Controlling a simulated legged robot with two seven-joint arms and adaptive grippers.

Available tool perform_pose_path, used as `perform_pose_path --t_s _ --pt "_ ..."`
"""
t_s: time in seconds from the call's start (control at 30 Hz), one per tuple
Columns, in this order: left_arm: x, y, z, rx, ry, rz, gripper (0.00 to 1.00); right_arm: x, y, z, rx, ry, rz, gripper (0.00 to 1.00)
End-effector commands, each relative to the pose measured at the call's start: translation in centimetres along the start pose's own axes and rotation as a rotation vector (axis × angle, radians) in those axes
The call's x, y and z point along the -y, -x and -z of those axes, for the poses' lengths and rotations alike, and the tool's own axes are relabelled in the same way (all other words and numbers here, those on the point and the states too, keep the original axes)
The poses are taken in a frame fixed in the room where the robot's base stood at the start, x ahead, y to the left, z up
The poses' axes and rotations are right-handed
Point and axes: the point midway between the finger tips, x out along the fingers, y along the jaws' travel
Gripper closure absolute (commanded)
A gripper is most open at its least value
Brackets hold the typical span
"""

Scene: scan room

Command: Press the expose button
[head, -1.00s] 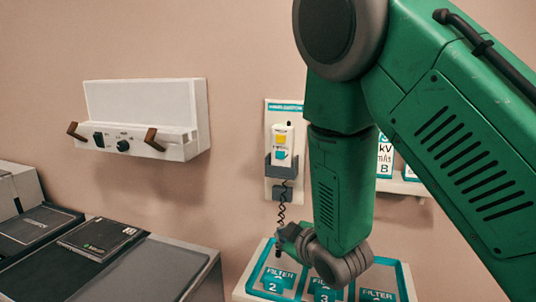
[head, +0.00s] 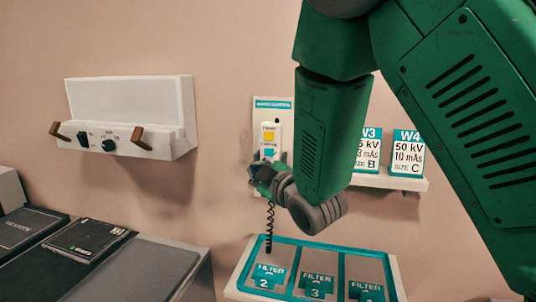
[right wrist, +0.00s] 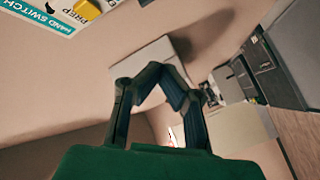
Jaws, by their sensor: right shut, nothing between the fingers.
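The hand switch (head: 262,126) is a white handset on a wall plate. It has a yellow button (head: 269,136) marked PREP above a teal button (head: 268,152); I cannot read a label on the teal one. My right gripper (head: 257,168) is shut and empty, just below the teal button, and covers the handset's lower part and holder. Whether it touches the handset I cannot tell. In the right wrist view its fingers (right wrist: 156,70) point up the picture; the yellow button (right wrist: 87,9) and the HAND SWITCH label (right wrist: 38,14) are at upper left. My left gripper is not in view.
A coiled cord (head: 269,225) hangs below the switch. A tray with numbered filters (head: 242,270) stands underneath. A shelf (head: 375,181) holds W3 and W4 cards (head: 408,152). A white wall box with brown handles (head: 158,100) is at left, above a dark counter (head: 150,268).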

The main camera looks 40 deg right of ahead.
Motion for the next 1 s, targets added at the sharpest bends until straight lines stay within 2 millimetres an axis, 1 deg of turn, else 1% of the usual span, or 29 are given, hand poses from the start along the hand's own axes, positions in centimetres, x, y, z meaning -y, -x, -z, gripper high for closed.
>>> perform_pose_path --t_s 0.5,0.7,1.0 --pt "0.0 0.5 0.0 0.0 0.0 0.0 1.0 -3.4 -4.6 -3.4 0.001 0.0 -0.002 1.0" --pt "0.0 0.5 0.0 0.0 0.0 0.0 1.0 -4.1 -5.5 -4.1 0.001 -0.001 0.0 1.0" --pt "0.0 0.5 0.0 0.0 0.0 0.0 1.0 -4.2 -5.7 -4.2 0.001 0.0 0.0 1.0"
